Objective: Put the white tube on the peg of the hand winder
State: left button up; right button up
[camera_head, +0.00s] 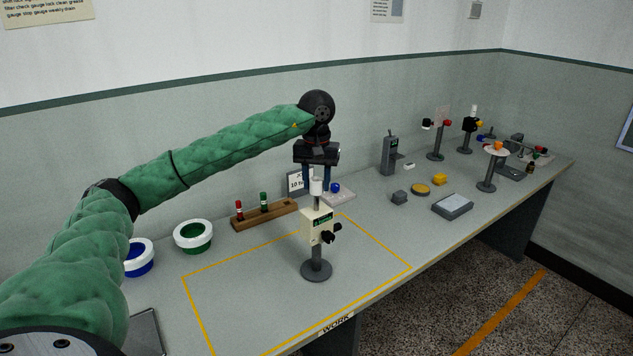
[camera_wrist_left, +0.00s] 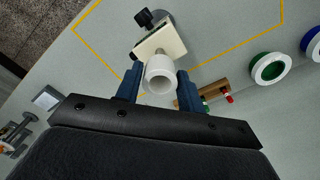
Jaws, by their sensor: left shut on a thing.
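The white tube (camera_head: 316,187) is upright between the fingers of my left gripper (camera_head: 317,182), which is shut on it. The wrist view shows the tube's open end (camera_wrist_left: 160,76) between the two blue fingers (camera_wrist_left: 157,87). The hand winder (camera_head: 319,226) stands inside the yellow outline, with a cream body, black crank and round grey base. Its grey peg (camera_head: 316,202) shows just below the tube, in line with it. I cannot tell whether the peg's tip is inside the tube. The winder's cream body (camera_wrist_left: 158,42) also shows behind the tube in the wrist view. My right gripper is not in view.
A wooden rack (camera_head: 265,214) with red and green spools stands behind the winder. A grey scale (camera_head: 452,206) and several stands are at right. The outlined area around the base is clear.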

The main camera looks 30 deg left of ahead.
aim_at(316, 198)
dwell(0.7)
pick_arm(q)
jog(key=shift+b, duration=0.65)
dwell(0.6)
jog(key=shift+f+b, duration=2.05)
jog(key=shift+f, duration=0.8)
jog(key=o, duration=1)
jog(key=shift+r, duration=0.1)
jog(key=shift+r, duration=0.45)
jog(key=shift+r+b, duration=0.85)
jog(key=shift+r, duration=2.55)
